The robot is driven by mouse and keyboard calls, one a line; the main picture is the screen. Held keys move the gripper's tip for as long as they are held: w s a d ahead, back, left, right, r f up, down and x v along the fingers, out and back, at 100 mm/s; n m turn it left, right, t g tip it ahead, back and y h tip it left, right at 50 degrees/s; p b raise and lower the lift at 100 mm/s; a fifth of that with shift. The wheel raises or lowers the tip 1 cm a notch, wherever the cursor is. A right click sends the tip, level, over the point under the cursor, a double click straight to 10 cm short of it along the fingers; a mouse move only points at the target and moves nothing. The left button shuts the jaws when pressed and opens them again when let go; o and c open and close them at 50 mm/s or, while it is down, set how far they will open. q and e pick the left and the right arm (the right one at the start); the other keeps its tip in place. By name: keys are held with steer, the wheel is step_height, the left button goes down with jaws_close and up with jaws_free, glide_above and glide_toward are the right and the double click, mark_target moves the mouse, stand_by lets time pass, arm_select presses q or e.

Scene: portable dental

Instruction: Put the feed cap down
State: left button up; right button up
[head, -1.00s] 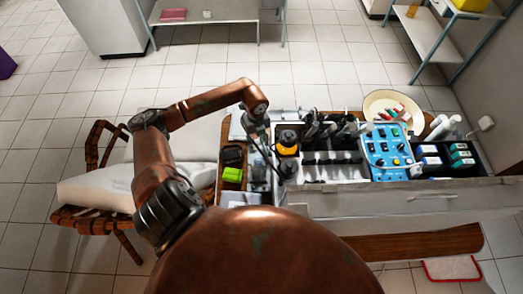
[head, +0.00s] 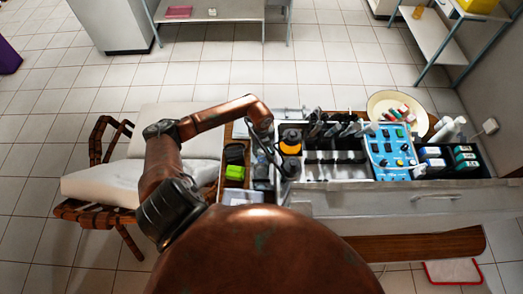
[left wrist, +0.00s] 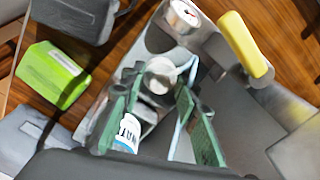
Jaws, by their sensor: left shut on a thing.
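My left gripper (left wrist: 160,105) is shut on a small round pale cap, the feed cap (left wrist: 160,76), held between green-padded fingertips in the left wrist view. A white label with dark letters (left wrist: 126,132) shows beside the left finger; what it belongs to is partly hidden. In the head view the left gripper (head: 283,165) reaches down over the left end of the cart, beside an orange and black item (head: 290,141); the cap cannot be made out there. Whether the cap touches the grey surface below is unclear. My right gripper is not in view.
A lime green box (left wrist: 52,75) and a dark case (left wrist: 78,14) lie left of the gripper. A silver round part (left wrist: 182,16) and a yellow bar (left wrist: 245,44) lie beyond it. A blue control panel (head: 391,150) stands further right. Bare wood shows between items.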

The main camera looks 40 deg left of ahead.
mark_target(261, 150)
arm_select(q)
steer(key=o, duration=0.9)
step_height(261, 150, up, 12)
steer(key=shift+r, duration=0.15)
